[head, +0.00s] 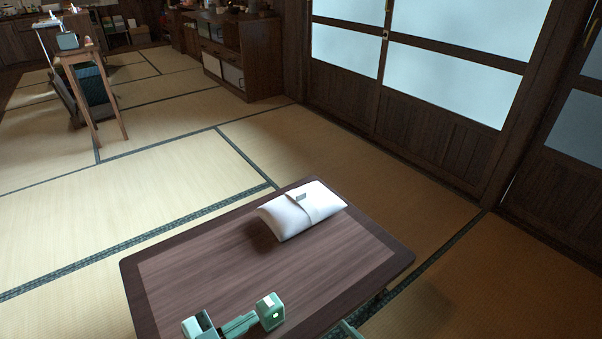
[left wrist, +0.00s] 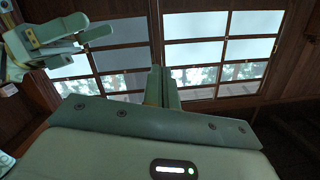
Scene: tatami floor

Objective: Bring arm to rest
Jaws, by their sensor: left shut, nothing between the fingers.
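My left gripper (head: 240,325) shows low in the head view, in front of the near part of the low wooden table. Its pale green housing carries a small lit lamp. In the left wrist view its two green fingers (left wrist: 165,75) stand together, shut, with nothing between them. Another pale green gripper-like part of mine (left wrist: 50,45) shows at the upper left of the left wrist view; whether its fingers are open is unclear. A small green piece of mine shows at the bottom edge of the head view. The rest of my arms is out of the head view.
A white cushion-like bundle (head: 300,210) with a band and a small tag lies on the far side of the low table (head: 170,285). A wooden stool (head: 92,90) stands far left, a cabinet (head: 235,60) at the back. Sliding doors (head: 430,110) line the right. The tatami (head: 110,195) between is clear.

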